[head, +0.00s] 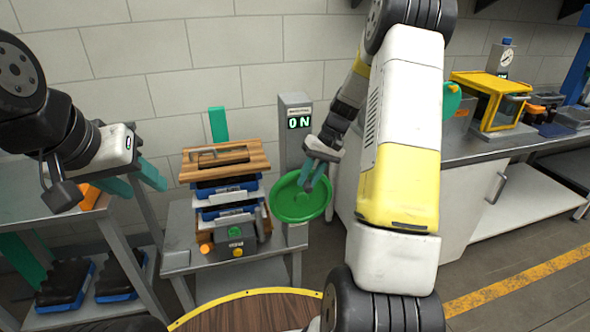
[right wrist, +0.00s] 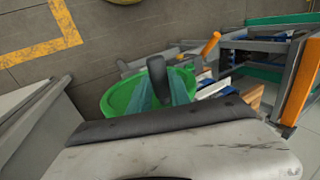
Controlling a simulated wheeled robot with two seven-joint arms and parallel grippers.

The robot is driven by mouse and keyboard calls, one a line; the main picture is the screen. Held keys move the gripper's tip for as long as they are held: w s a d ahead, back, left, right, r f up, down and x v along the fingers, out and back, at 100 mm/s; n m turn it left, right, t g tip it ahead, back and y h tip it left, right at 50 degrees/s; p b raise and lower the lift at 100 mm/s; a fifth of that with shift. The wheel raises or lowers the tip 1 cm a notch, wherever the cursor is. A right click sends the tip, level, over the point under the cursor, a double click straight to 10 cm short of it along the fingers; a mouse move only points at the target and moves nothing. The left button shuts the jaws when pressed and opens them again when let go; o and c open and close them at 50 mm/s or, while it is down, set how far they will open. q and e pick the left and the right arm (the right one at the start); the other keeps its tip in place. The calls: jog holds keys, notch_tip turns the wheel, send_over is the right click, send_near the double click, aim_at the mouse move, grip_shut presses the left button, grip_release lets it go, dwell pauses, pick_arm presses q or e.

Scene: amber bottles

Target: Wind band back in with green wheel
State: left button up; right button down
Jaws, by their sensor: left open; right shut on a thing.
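The green wheel (head: 298,200) is a round dish-like wheel on the side of a grey post with a lit display (head: 299,122) reading "ON". My right gripper (head: 312,174) reaches down over the wheel's upper right part. In the right wrist view its teal fingers (right wrist: 160,92) are closed around a black upright handle (right wrist: 157,72) at the green wheel (right wrist: 118,100). My left gripper (head: 136,184) is open and empty, left of the stand and apart from the wheel. I cannot make out the band clearly; a teal strip (head: 217,124) stands behind the stack.
Left of the wheel, a stack of blue and grey trays (head: 228,197) under a wooden board (head: 225,160) stands on a grey table (head: 180,240). A round wooden top (head: 250,312) is in front. A counter (head: 480,150) with a yellow-framed box (head: 490,100) is at right.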

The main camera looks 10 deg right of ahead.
jog(key=shift+d+f, duration=0.15)
jog(key=c, duration=1.2)
grip_release()
jog(key=shift+r, duration=0.4)
jog(key=v, duration=0.7)
jog(key=shift+d, duration=0.15)
